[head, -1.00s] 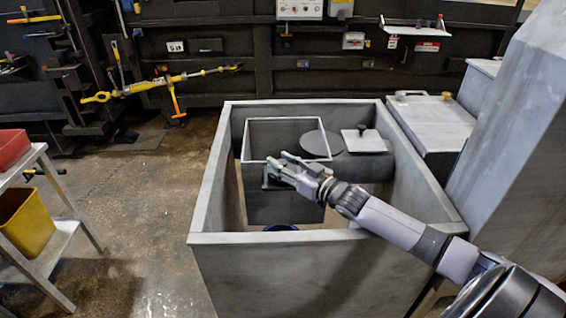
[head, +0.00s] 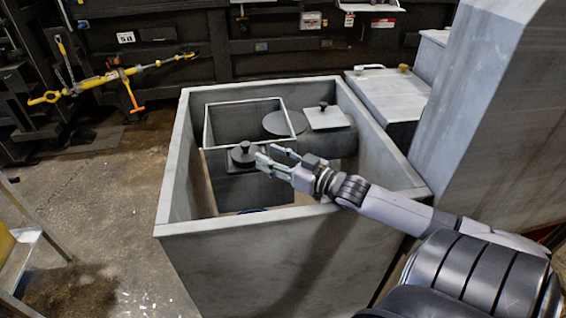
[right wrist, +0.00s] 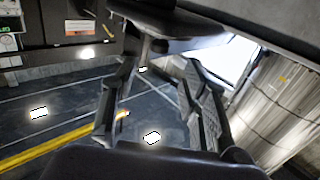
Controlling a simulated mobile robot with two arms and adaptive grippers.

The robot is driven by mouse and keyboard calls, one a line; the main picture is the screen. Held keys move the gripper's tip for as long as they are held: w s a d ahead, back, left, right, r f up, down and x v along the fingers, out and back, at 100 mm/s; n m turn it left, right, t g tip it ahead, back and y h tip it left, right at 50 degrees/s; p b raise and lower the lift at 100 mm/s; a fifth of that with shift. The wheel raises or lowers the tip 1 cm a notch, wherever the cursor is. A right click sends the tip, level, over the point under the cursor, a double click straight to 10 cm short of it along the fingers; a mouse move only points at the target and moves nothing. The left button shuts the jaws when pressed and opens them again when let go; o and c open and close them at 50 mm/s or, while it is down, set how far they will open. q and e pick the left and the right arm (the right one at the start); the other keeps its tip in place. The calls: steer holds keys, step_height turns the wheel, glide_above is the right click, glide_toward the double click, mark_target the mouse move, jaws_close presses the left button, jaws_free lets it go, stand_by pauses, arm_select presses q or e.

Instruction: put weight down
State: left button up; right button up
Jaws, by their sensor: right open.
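A dark weight (head: 242,155) with a round knob on top sits upright by the front left of the inner metal bin (head: 240,103), inside the large grey compactor box (head: 178,170). My right gripper (head: 263,157) is just right of the knob. Its fingers are apart, with nothing seen held between them. The open fingers of the right gripper (right wrist: 160,110) also show in the right wrist view. A dark shape fills the top of that view; I cannot tell what it is. My left gripper is not in view.
The box's front wall (head: 290,218) stands below my right arm. A tall grey housing (head: 475,130) rises at the right. The floor at left is mostly clear.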

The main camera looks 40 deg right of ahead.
steer(key=v, duration=0.3)
steer(key=shift+s, duration=0.2)
steer(key=shift+r, duration=0.1)
stand_by(0.4)
